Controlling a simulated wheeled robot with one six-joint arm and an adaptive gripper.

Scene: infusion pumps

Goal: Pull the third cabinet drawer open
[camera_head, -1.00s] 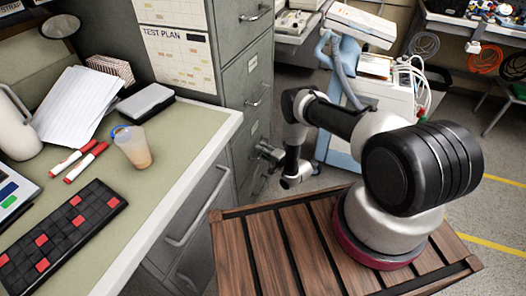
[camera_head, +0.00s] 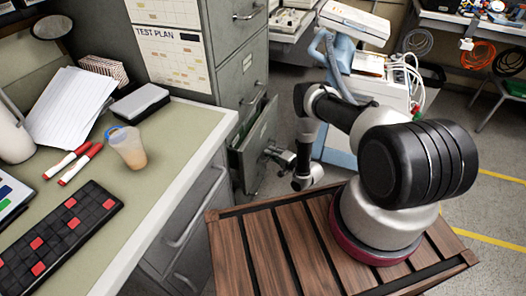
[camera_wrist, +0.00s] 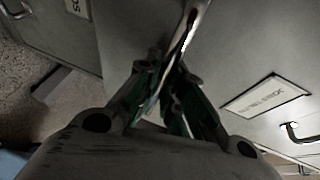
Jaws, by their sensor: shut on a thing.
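The tall grey filing cabinet (camera_head: 236,55) stands behind the desk. Its third drawer (camera_head: 262,135), below two shut drawers in the head view, is partly pulled out, with a dark gap behind its front. My gripper (camera_head: 275,153) is at the front of this drawer. In the wrist view, the drawer's metal handle (camera_wrist: 194,20) runs down between the fingers of my gripper (camera_wrist: 165,85), which are shut on it. The drawer front with its label (camera_wrist: 266,96) is beside the fingers. The drawer's inside is mostly hidden.
A green-topped desk (camera_head: 185,150) with a cup (camera_head: 128,148), markers and a keyboard lies left, close to the drawer. A blue-and-white medical cart (camera_head: 385,92) stands behind my arm. Floor shows between cabinet and cart.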

